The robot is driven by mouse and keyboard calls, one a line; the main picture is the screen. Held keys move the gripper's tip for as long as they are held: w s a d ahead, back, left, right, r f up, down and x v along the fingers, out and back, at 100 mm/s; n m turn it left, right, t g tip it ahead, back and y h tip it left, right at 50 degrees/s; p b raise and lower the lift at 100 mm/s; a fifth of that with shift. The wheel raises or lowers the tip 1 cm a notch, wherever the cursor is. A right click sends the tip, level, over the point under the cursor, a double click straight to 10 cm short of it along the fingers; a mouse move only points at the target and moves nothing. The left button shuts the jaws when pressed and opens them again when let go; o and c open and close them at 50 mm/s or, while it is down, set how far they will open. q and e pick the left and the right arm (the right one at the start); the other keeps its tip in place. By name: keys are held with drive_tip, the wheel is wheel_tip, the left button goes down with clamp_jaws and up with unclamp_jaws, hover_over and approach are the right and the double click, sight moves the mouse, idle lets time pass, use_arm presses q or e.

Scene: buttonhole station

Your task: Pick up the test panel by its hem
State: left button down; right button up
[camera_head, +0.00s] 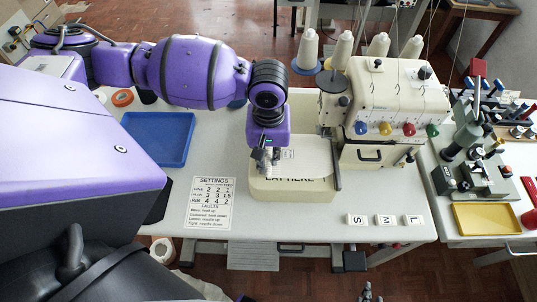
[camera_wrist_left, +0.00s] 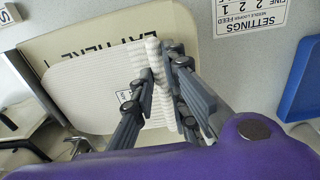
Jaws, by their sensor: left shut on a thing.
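The test panel (camera_wrist_left: 90,85) is a white ribbed cloth with a thick hem and a small printed tag. In the left wrist view it lies over a cream plate marked "LAY HERE" (camera_wrist_left: 72,38); it also shows pale on the plate in the head view (camera_head: 308,160). My left gripper (camera_wrist_left: 162,75), seen from above in the head view (camera_head: 267,168), is shut on the panel's hem, which runs between its fingers. The fingers hide part of the hem. Only the tip of my right gripper (camera_head: 368,293) shows at the bottom edge, too little to tell its state.
A cream sewing machine (camera_head: 395,95) with thread cones stands right of the plate. A blue tray (camera_head: 158,138) and a settings card (camera_head: 213,203) lie to the left. Small S, M and L cards (camera_head: 385,220) lie near the front edge. A yellow tray (camera_head: 487,217) is on the right-hand table.

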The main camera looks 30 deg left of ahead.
drive_tip(key=shift+w+a, duration=0.1)
use_arm(q)
drive_tip(key=shift+r+p, duration=0.35)
drive_tip(key=shift+r, duration=0.2)
drive_tip(key=shift+r+p, duration=0.3)
drive_tip(key=shift+r, duration=0.15)
drive_tip(key=shift+w+r+p, duration=0.1)
drive_tip(key=shift+r+p, duration=0.2)
drive_tip(key=shift+r, duration=1.3)
use_arm(e)
drive_tip(key=shift+t, duration=0.5)
drive_tip(key=w+r, duration=0.1)
drive_tip(key=r, duration=0.1)
drive_tip(key=w+r, duration=0.2)
drive_tip(key=shift+w+r, duration=0.2)
drive_tip(key=shift+w, duration=0.1)
